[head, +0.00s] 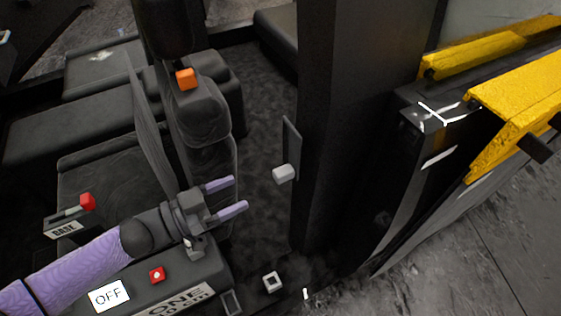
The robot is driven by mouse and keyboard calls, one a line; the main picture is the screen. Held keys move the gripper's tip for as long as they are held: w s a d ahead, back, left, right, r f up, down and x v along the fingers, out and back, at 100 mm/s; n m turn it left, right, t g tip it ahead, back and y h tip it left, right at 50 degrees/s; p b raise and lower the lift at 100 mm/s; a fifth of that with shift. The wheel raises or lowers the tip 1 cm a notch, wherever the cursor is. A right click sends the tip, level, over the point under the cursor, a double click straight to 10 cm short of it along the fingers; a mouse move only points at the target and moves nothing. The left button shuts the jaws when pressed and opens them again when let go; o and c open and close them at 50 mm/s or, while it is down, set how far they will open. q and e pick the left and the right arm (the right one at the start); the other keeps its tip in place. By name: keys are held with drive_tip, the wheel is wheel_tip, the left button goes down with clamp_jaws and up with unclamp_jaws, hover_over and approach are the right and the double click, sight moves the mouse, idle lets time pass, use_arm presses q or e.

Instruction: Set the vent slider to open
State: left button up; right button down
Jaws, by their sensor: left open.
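A light grey knob (284,173) stands out from a narrow dark upright plate (292,140) on the side of the black pillar. It looks like a slider knob, but no vent or open label is readable on it. My left gripper (239,194) comes in from the lower left with its two lilac fingers apart and nothing between them. The fingertips point toward the knob and appear left of and slightly below it, apart from it. My right gripper is not in view.
A red knob (87,201) sits on a slider marked BASE (65,229). Below my arm are an OFF sign (109,296) and a red button (157,275). A seat with an orange block (186,79) stands behind. The black pillar (345,120) and yellow parts (515,110) are at right.

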sight(275, 177)
use_arm(q)
drive_tip(key=shift+h, duration=0.3)
drive_tip(key=x, duration=0.3)
drive_tip(key=b+x, duration=0.1)
drive_tip(key=x, duration=0.2)
drive_tip(key=b+x, duration=0.1)
drive_tip(key=x, duration=0.3)
drive_tip(key=shift+s+d+r, duration=0.15)
drive_tip(key=shift+s+r, duration=0.05)
drive_tip(key=shift+s, duration=0.1)
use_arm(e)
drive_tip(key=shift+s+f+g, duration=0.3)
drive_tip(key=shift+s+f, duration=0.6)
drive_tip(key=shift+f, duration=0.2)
use_arm(q)
drive_tip(key=shift+c, duration=0.3)
drive_tip(key=c, duration=0.5)
clamp_jaws()
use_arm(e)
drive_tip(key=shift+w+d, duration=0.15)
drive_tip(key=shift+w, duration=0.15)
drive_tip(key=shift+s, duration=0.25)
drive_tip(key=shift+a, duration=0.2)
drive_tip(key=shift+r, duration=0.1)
